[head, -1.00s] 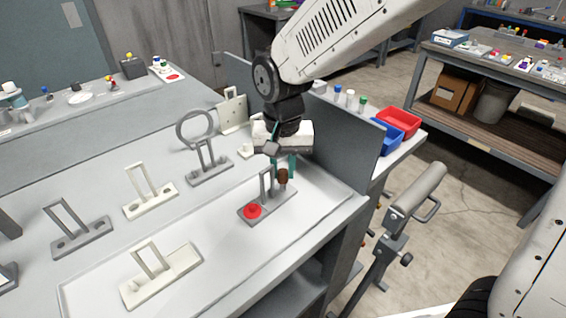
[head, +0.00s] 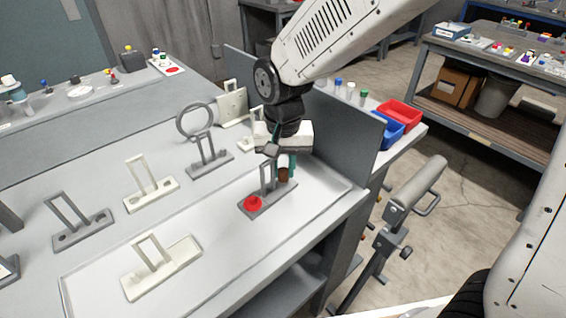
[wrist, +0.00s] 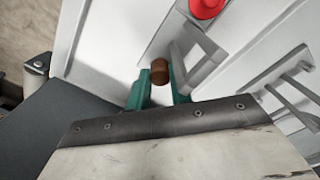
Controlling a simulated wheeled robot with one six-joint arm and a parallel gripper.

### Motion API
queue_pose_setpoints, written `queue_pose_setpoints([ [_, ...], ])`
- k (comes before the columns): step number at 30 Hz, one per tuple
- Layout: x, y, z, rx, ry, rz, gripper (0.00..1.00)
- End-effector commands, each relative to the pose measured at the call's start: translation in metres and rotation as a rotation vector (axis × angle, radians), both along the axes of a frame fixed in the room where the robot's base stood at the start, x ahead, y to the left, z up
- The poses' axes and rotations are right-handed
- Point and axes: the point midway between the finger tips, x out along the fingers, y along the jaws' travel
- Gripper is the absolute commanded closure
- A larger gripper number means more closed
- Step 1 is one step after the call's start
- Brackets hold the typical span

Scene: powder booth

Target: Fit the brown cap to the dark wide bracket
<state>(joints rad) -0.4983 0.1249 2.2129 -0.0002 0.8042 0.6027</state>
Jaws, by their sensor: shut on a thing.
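My gripper (head: 283,163) is shut on the brown cap (head: 284,174), which hangs upright between its green fingers. In the wrist view the cap (wrist: 160,72) sits between the fingertips. The dark grey wide bracket (head: 275,200) lies below, with an upright rectangular loop at its middle. A red cap (head: 252,202) sits on its left end; the red cap also shows in the wrist view (wrist: 205,8). The brown cap is at the bracket's right end, beside the loop. I cannot tell whether it touches the plate. The right-end seat is hidden.
A cream bracket (head: 160,272) stands front left on the tray. Other brackets (head: 82,235) and a grey ring bracket (head: 210,165) stand behind and left. A grey panel (head: 345,145) rises close to the right of my gripper. Blue and red bins (head: 398,112) lie beyond it.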

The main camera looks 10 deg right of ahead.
Motion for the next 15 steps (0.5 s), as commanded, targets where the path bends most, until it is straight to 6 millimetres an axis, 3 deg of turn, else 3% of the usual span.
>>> queue_pose_setpoints([
  [13, -0.0001, -0.0001, -0.0049, 0.000, 0.000, 0.000, 0.99],
  [14, -0.0001, -0.0001, -0.0049, 0.000, 0.000, 0.000, 0.70],
  [15, -0.0001, 0.0000, -0.0049, 0.000, 0.000, 0.000, 0.59],
])
